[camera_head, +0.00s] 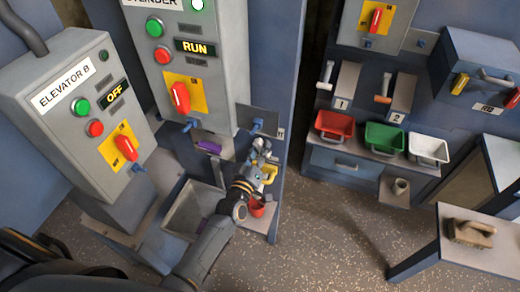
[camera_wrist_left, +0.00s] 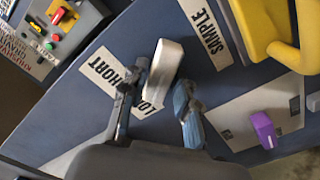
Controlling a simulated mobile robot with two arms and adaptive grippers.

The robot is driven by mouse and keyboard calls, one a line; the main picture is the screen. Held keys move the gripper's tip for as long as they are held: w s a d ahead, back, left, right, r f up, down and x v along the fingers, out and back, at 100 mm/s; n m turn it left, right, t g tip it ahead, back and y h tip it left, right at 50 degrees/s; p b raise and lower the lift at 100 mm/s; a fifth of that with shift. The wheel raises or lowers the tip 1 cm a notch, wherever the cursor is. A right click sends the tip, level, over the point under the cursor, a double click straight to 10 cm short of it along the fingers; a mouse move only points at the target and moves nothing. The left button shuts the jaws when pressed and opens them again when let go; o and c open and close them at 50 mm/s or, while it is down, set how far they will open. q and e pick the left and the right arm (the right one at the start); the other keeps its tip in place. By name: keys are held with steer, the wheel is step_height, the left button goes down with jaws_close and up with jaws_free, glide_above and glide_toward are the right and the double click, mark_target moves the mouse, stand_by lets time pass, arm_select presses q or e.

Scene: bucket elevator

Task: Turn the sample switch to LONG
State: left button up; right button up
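In the left wrist view the sample switch's pale grey lever (camera_wrist_left: 163,70) stands between the two fingers of my left gripper (camera_wrist_left: 163,88). The fingers are apart on either side of it; I cannot tell if either touches it. A SHORT label (camera_wrist_left: 107,70) lies left of the lever. A LONG label (camera_wrist_left: 150,106) is partly hidden behind the lever and fingers. A SAMPLE label (camera_wrist_left: 208,34) is above right. In the head view my left gripper (camera_head: 262,155) is at the blue panel edge and the lever is not clear. My right gripper is not in view.
A yellow part (camera_wrist_left: 280,35) and a purple handle (camera_wrist_left: 263,130) are close by the switch. A red container (camera_head: 257,207) hangs below the gripper. The ELEVATOR B box (camera_head: 75,110) stands left; red, green and white bins sit on the right cabinet (camera_head: 340,162).

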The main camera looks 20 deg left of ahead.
arm_select(q)
steer(key=shift+o, duration=0.6)
steer(key=s, duration=1.2)
steer(key=shift+a, duration=0.2)
